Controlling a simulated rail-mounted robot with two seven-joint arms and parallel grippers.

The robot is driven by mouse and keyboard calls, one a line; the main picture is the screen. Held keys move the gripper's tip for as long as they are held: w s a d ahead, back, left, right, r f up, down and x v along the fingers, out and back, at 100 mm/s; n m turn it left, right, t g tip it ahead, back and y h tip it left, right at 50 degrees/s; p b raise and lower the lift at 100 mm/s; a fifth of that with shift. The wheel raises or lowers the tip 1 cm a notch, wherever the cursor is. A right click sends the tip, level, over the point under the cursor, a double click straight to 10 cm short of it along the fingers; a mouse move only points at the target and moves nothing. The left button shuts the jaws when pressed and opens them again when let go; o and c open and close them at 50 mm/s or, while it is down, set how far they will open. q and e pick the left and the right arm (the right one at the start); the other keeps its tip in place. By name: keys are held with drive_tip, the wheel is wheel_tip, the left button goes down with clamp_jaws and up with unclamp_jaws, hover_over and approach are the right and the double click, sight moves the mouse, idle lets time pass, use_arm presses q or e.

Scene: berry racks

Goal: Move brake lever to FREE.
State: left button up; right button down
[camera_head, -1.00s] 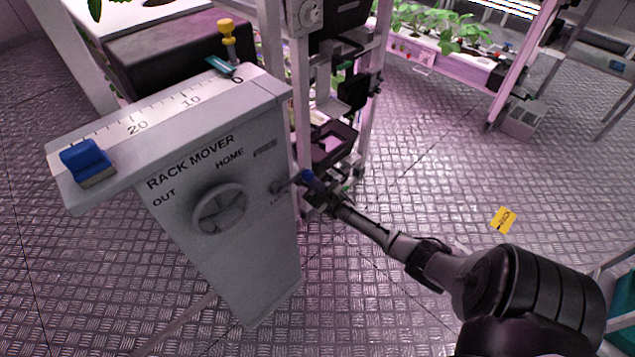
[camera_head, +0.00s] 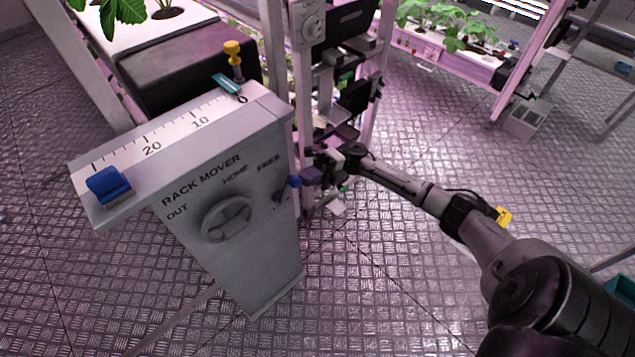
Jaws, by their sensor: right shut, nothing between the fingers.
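The grey cabinet marked RACK MOVER (camera_head: 255,240) stands left of centre. On the right of its front is the small brake lever (camera_head: 279,195), with a blue knob (camera_head: 295,181) at its end. The lever slants up and to the right, below the word FREE (camera_head: 268,163). The small lettering under it is too small to read. My right gripper (camera_head: 312,177) is shut and empty, just right of the blue knob. I cannot tell whether it touches the knob. My left gripper is not in view.
A round handwheel (camera_head: 227,219) sits left of the lever, below OUT and HOME. A blue block (camera_head: 109,186) and a yellow-topped pin (camera_head: 233,58) are on the cabinet's scale top. A rack frame (camera_head: 304,95) with equipment stands close behind my right gripper. Open metal floor lies right.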

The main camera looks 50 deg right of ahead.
sight(297, 179)
drive_tip(key=a+r+h+p, duration=0.1)
drive_tip(key=p, duration=0.1)
drive_tip(key=a+r+g+h+p, duration=0.1)
drive_tip(key=h+p, duration=0.1)
drive_tip(key=shift+w+a+r, duration=0.15)
drive_tip(key=shift+w+r, duration=0.05)
drive_tip(key=shift+w+a+h+p, duration=0.1)
drive_tip(key=shift+a+h+p, duration=0.3)
drive_tip(key=shift+p, duration=0.55)
drive_tip(key=shift+a, duration=0.15)
drive_tip(key=shift+r, duration=0.1)
